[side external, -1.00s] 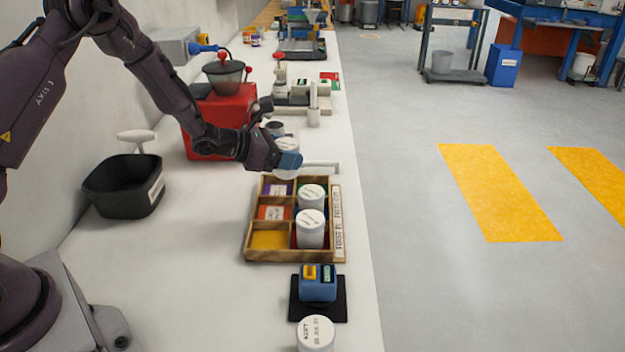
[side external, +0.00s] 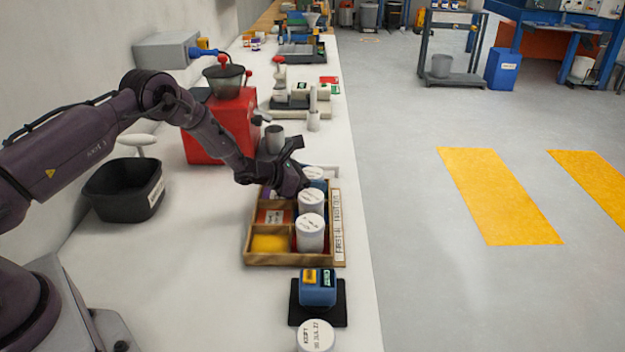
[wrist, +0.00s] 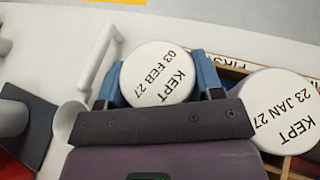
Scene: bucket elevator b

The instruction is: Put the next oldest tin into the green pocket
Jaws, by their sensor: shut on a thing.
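My gripper (wrist: 160,78) is shut on a white tin (wrist: 158,66) whose lid reads "KEPT 03 FEB 27". In the side view this held tin (side external: 314,173) is upright at the far right end of the wooden tray (side external: 262,258), at the far right pocket. I cannot tell whether it touches the pocket floor. The green pocket colour is hidden by tins and gripper. A second tin (side external: 311,200) stands just in front, its lid reading "KEPT 23 JAN 27" in the wrist view (wrist: 279,105). A third tin (side external: 310,235) stands nearest the front in the right column.
The left column shows an orange-red pocket (side external: 271,217) and a yellow pocket (side external: 269,243). Another white tin (side external: 316,335) stands at the front, beyond a blue block (side external: 318,288) on a black base. A black bin (side external: 123,190) and red machine (side external: 222,128) stand left.

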